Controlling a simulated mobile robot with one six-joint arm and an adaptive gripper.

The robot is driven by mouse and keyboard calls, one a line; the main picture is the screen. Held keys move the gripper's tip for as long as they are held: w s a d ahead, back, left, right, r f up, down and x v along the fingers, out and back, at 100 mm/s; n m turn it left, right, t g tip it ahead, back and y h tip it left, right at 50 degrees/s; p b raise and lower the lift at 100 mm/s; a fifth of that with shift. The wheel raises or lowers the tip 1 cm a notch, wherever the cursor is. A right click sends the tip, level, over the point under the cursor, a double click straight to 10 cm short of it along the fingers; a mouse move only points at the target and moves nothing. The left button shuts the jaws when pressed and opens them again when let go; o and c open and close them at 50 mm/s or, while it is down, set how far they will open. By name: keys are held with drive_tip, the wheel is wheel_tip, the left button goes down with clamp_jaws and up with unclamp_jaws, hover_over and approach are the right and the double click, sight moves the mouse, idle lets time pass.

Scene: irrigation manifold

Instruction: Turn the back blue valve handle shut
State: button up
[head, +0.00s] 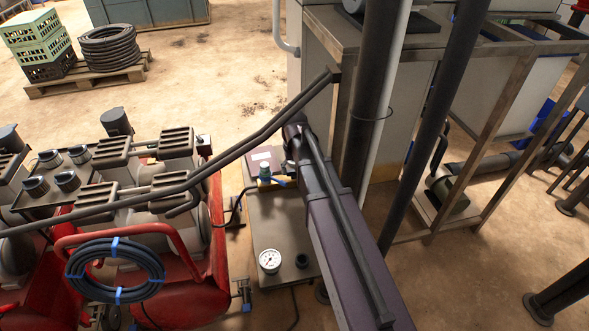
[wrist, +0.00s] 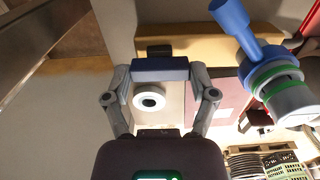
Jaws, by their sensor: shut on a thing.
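In the wrist view my gripper (wrist: 160,75) has its two grey fingers on either end of a short dark blue handle (wrist: 160,69), closed on it. A white ring with a dark hole (wrist: 149,99) shows just below the handle, between the fingers. A second blue valve handle (wrist: 234,22) with green rings stands to the right, apart from the fingers. In the head view a small blue lever (head: 280,182) shows beside the end of my arm, above the grey base plate (head: 262,221). My arm hides most of the gripper there.
A pressure gauge (head: 270,261) stands on the base plate near its front. A red machine with a coiled blue-tied hose (head: 116,270) is close on the left. A metal frame (head: 480,150) stands on the right. Open floor lies behind.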

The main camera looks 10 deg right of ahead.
drive_tip(key=shift+m, duration=0.4)
drive_tip(key=m, duration=0.8)
drive_tip(key=shift+m, duration=0.4)
drive_tip(key=m, duration=0.4)
drive_tip(key=shift+m, duration=2.2)
drive_tip(key=o, duration=1)
drive_tip(key=shift+o, duration=0.2)
drive_tip(key=shift+n, duration=0.3)
